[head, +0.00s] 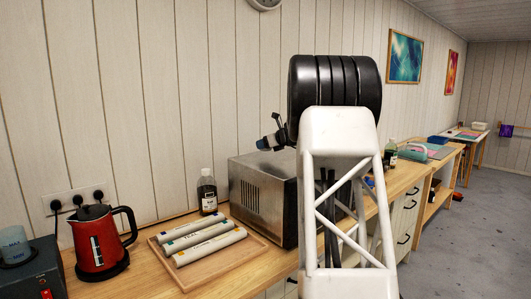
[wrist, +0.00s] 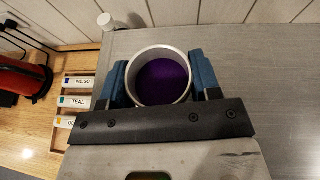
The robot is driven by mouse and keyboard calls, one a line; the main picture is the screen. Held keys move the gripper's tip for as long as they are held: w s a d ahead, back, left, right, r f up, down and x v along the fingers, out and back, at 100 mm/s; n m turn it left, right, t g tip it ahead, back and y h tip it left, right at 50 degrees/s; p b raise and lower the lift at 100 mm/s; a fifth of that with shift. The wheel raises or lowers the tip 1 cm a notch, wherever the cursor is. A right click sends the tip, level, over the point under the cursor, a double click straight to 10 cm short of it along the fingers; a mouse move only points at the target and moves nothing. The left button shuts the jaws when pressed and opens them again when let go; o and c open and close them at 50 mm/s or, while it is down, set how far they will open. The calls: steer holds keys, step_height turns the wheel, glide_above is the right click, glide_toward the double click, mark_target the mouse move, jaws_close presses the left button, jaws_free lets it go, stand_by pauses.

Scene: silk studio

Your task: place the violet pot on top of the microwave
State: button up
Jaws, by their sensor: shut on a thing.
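The violet pot (wrist: 161,80), a round pale-rimmed pot with violet inside, is between the two blue fingers of my gripper (wrist: 161,76) in the wrist view. My gripper is shut on it, and the pot looks upright. Below and around it is the flat grey metal top of the microwave (wrist: 265,80). In the head view the microwave (head: 265,190) is a steel box on the wooden counter, partly hidden by my arm. My gripper (head: 271,141) shows small above its top there. I cannot tell whether the pot touches the top.
A wooden tray (head: 262,262) with labelled tubes lies left of the microwave. A dark bottle (head: 207,193) stands beside the microwave near the wall. A red kettle (head: 98,240) stands further left. The microwave top right of the pot is clear in the wrist view.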

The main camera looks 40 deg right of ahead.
mark_target(270, 149)
steer(key=shift+f, duration=1.75)
steer(key=shift+f, duration=0.15)
steer(key=o, duration=0.9)
steer(key=shift+o, duration=0.2)
steer(key=shift+s+d+r, duration=0.1)
steer(key=shift+s+r, duration=0.3)
steer(key=shift+s, duration=0.05)
steer(key=v, duration=1.1)
